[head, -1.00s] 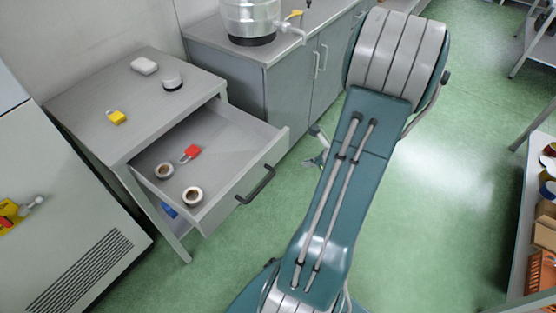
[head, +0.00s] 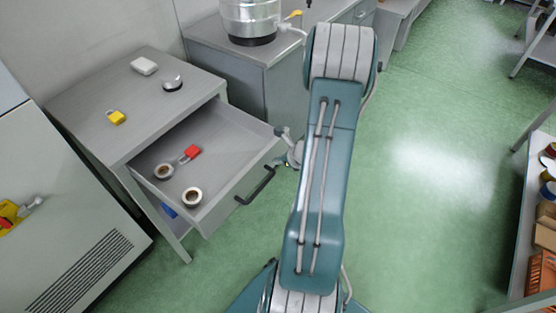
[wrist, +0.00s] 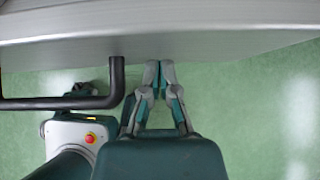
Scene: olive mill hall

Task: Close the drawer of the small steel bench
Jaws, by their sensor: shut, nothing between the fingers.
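The small steel bench (head: 75,97) stands at the left in the head view. Its drawer (head: 222,140) is pulled well out and holds a red padlock (head: 190,153) and two tape rolls (head: 192,196). The drawer's dark bar handle (head: 256,187) is on its front, and it also shows in the wrist view (wrist: 60,103). My gripper (wrist: 159,66) is shut and empty, its tips close to the drawer front (wrist: 200,42) beside the handle's end. Whether the tips touch it I cannot tell. In the head view my arm partly hides the gripper.
A yellow padlock (head: 116,118), a white block (head: 144,66) and a round tin (head: 172,83) lie on the bench top. A grey cabinet (head: 272,85) with a steel vessel (head: 250,18) stands behind. Shelving (head: 540,215) is at the right. The green floor between is clear.

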